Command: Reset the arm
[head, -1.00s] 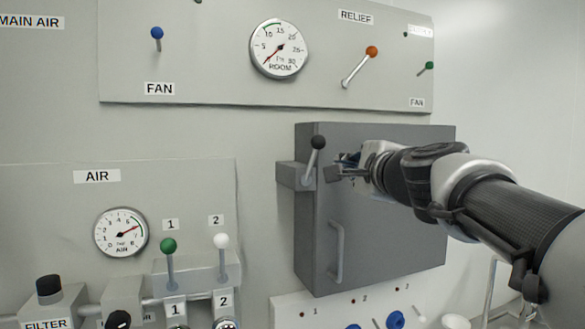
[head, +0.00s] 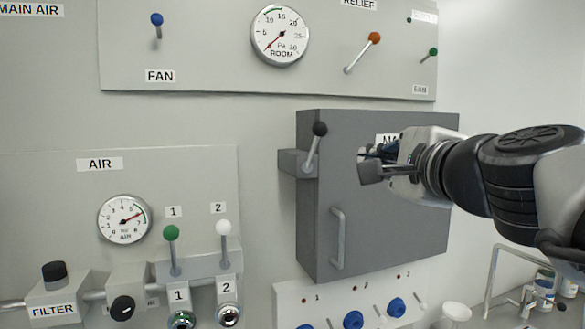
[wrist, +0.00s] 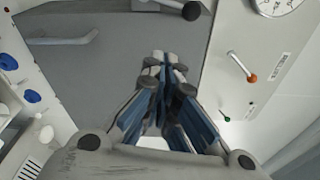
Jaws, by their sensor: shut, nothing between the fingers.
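My gripper (head: 368,163) is shut and empty in the head view, in front of the upper part of a grey box (head: 350,245) on the wall. It points left, to the right of the box's black-knobbed lever (head: 317,143), and is apart from it. My arm reaches in from the right edge. In the wrist view my gripper (wrist: 160,58) has its fingertips together, with the grey box (wrist: 110,65) behind them. The black knob (wrist: 191,11) shows at the top of that view. A label on the box is partly hidden behind my gripper.
The box has a bar handle (head: 338,238). Above is a panel with a ROOM gauge (head: 280,35), an orange-knobbed lever (head: 362,53) and fan switches. At left is an AIR panel (head: 60,180) with levers. Below the box are blue knobs (head: 352,319). A metal rail (head: 492,275) stands at lower right.

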